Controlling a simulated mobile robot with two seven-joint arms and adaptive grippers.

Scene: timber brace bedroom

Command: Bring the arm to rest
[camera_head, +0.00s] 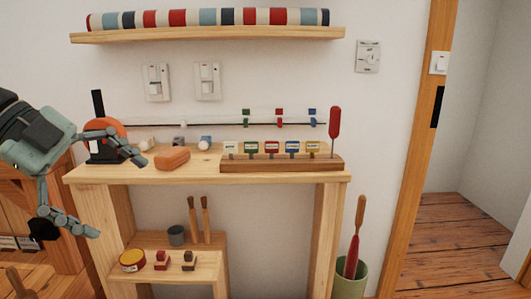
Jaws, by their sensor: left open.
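My left gripper (116,195) comes in from the left edge. Its fingers are spread wide and hold nothing. The upper finger passes in front of the orange and black round object (105,127) at the left end of the wooden table (205,174). The lower finger hangs in front of the table's left leg. I cannot tell whether the upper finger touches anything. My right gripper is not in view.
On the table stand an orange block (172,159), small white pieces and a wooden rack (281,165) with coloured tags and a red-handled tool (334,121). A lower shelf (203,266) holds a yellow tin (132,261). A green bin (351,280) stands right; an open doorway lies beyond.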

